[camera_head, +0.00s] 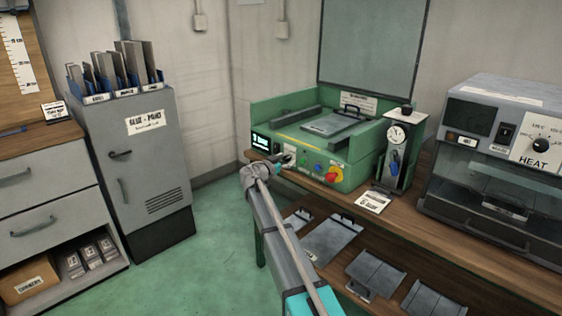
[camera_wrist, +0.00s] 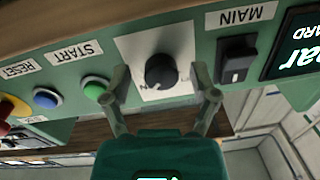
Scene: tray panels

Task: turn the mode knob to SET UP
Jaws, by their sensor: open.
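The black mode knob (camera_wrist: 162,71) sits on a white plate (camera_wrist: 140,50) on the green machine's front panel, upside down in the wrist view. My gripper (camera_wrist: 163,88) is open, one finger on each side of the knob; whether either touches it I cannot tell. Small lettering on the plate below the knob is partly hidden and not legible, and I cannot read the knob's setting. In the head view my gripper (camera_head: 275,162) is at the left of the front of the green machine (camera_head: 343,174), with the knob largely hidden there.
In the wrist view a black MAIN switch (camera_wrist: 236,60) and a lit display (camera_wrist: 298,60) are right of the knob. A green START button (camera_wrist: 95,88) and blue RESET button (camera_wrist: 46,98) are left. A dial gauge stand (camera_head: 397,150) and HEAT oven (camera_head: 500,165) stand further right.

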